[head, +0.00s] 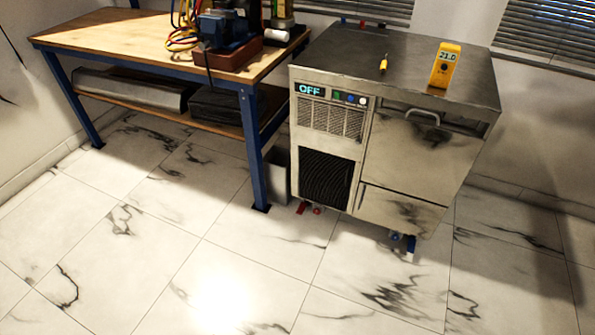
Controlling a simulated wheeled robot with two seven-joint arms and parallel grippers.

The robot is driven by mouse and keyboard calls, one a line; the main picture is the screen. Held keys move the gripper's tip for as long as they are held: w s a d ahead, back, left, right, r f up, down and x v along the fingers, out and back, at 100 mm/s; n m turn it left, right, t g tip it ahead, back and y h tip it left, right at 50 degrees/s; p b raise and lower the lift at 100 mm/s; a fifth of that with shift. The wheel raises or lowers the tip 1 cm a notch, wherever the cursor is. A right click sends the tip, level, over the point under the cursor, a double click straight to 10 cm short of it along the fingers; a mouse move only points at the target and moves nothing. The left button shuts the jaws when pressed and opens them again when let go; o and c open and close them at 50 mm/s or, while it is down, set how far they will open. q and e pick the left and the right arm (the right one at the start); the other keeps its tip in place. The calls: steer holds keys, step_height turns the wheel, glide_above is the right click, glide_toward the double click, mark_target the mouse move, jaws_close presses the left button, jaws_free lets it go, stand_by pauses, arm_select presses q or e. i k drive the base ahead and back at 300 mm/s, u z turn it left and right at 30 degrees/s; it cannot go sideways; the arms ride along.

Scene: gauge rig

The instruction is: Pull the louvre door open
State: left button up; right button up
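A steel cabinet machine (408,75) stands right of the workbench. Low on the left of its front is a dark ribbed panel (326,179) with black slats, which looks like the louvre door; it appears flush with the front. Above it is a grey slotted grille (334,119). I see no clear handle on the dark panel. A display reading OFF (310,89) and several small buttons sit above the grille. To the right is a large steel door (415,150) with a curved handle (424,114) at its top. Neither of my grippers is in view.
A yellow meter (445,65) reading about 21.0 and a small yellow tool (383,64) are on the machine's top. A blue-legged workbench (110,42) with tools stands left; a grey bin (277,178) is between them. The marble floor (230,265) in front is clear.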

mark_target(336, 119)
steer(key=u, duration=1.25)
steer(key=i, duration=1.2)
steer(key=z, duration=1.05)
steer(key=i, duration=0.6)
steer(key=z, duration=0.5)
